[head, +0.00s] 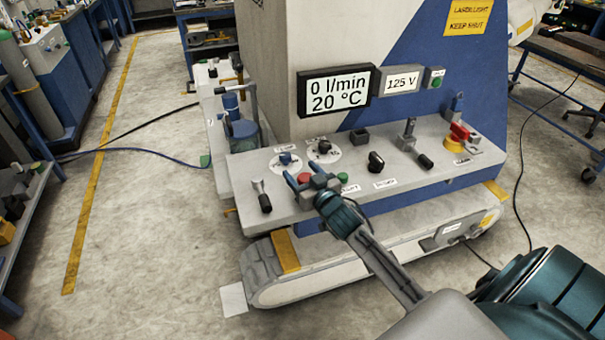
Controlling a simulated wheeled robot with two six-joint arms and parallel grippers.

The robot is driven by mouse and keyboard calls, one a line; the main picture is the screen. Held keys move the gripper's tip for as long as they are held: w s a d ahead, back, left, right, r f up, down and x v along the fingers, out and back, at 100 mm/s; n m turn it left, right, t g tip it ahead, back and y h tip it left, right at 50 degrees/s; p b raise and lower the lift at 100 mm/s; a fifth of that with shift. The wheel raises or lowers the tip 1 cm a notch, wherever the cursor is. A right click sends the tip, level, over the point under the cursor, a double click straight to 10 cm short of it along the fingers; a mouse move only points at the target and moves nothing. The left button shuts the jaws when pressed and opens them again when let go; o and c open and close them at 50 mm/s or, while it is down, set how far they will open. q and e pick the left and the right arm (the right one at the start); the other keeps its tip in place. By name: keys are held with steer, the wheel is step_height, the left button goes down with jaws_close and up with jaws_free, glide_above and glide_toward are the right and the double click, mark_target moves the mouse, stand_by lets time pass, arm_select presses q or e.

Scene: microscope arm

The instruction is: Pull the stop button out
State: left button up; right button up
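A round red button (304,178) sits on the sloped light-grey control panel (230,172) of the machine, left of a green button (343,177). My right gripper (303,173) is over this red button, its blue fingers apart on either side of it. I cannot tell whether the fingers touch it. A larger red knob (460,131) on a yellow base (454,146) stands at the panel's right end, clear of my gripper. The small labels are too blurred to tell surely which one is the stop button. My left gripper is not in view.
Two dials (324,147) lie behind the gripper. Levers (262,197) and (407,133), and a black knob (376,162), stand up from the panel. Displays (337,91) hang above. Open floor (150,240) lies to the left.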

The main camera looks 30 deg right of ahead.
steer(key=shift+f, duration=0.1)
steer(key=shift+s, duration=0.3)
steer(key=s+b, duration=0.4)
steer(key=s, duration=0.6)
steer(key=shift+s+a, duration=0.15)
steer(key=shift+a, duration=0.05)
